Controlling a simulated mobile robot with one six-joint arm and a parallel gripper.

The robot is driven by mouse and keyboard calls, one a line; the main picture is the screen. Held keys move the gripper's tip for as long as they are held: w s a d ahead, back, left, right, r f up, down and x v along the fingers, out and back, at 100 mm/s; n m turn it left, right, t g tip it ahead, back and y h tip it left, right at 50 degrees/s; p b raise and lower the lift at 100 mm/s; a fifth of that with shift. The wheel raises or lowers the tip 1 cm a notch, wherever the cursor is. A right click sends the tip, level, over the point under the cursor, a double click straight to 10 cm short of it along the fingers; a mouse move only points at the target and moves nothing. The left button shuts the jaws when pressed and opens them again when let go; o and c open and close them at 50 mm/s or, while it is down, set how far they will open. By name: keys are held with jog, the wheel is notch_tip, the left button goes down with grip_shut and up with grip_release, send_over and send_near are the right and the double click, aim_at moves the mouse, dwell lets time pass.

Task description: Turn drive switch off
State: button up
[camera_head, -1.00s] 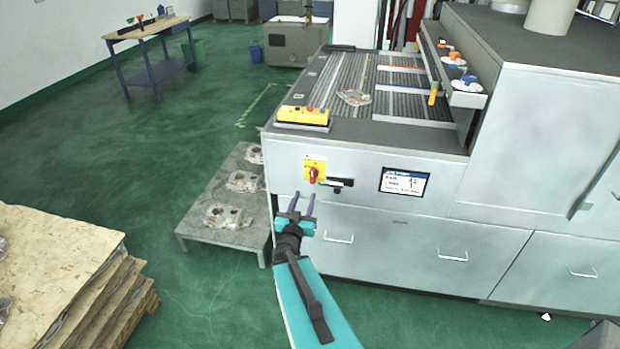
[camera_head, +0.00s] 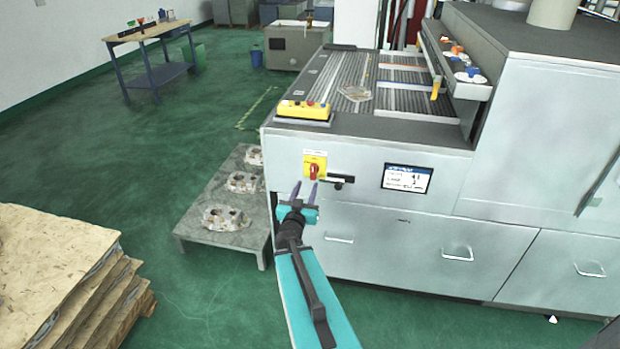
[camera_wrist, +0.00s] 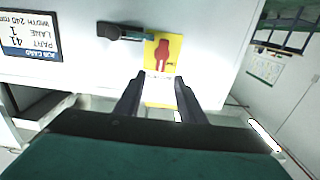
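The drive switch is a red rotary knob (camera_head: 313,172) on a yellow plate (camera_head: 315,160) on the machine's front panel. In the wrist view the red knob (camera_wrist: 164,50) sits upper centre on its yellow plate, just beyond the fingertips. My gripper (camera_head: 304,184) is in front of the panel, just below and left of the knob in the head view. Its two fingers are apart with nothing between them; it also shows in the wrist view (camera_wrist: 160,80). I cannot tell whether the fingertips touch the plate.
A black handle (camera_head: 339,180) sits right of the knob, near the fingers. A screen (camera_head: 407,179) is further right. A yellow control box (camera_head: 304,110) stands on the machine above. A grey pallet (camera_head: 200,240) with castings is left; stacked boards (camera_head: 60,255) are front left.

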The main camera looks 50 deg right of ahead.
aim_at(313, 170)
jog(key=shift+b+x, duration=0.85)
jog(key=shift+x, duration=4.4)
